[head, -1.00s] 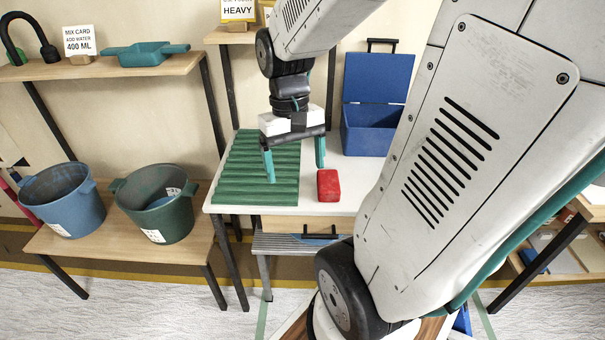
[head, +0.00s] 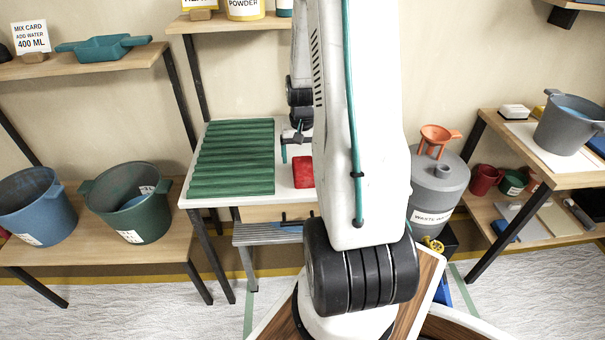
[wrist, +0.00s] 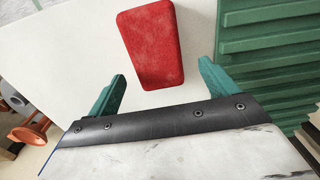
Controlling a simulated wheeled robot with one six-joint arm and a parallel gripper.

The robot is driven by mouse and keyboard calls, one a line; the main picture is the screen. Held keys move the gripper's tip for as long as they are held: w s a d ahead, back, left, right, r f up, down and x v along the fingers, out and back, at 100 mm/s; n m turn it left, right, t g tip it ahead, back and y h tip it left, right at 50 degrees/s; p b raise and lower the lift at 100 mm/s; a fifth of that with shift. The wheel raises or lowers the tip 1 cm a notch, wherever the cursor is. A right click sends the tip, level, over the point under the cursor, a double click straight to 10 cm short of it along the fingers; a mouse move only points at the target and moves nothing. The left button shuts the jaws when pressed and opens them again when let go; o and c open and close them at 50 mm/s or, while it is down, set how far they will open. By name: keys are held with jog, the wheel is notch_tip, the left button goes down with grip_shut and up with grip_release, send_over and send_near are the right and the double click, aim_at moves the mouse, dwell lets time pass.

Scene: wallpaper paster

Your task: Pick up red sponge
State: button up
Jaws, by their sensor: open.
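The red sponge (head: 303,171) lies on the white table (head: 289,190), just right of the green ridged mat; my arm hides part of its surroundings in the head view. In the wrist view the red sponge (wrist: 152,44) lies ahead of my gripper (wrist: 160,88), between the lines of its two green fingers and apart from both. My gripper is open and empty. In the head view only one finger of my gripper (head: 284,150) shows clearly, to the left of the sponge; the rest is behind my arm.
The green ridged mat (head: 232,160) covers the table's left part. A blue bucket (head: 38,205) and a green bucket (head: 128,205) stand on a low bench at left. A grey waste drum (head: 437,190) with an orange funnel (head: 438,138) stands right of the table.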

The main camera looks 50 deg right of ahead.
aim_at(303, 164)
jog(key=f, duration=0.4)
jog(key=shift+s+a+f, duration=0.1)
jog(key=shift+s+f, duration=0.2)
jog(key=shift+f, duration=0.1)
jog(key=c, duration=1.1)
jog(key=shift+o, duration=0.2)
jog(key=shift+r, duration=0.15)
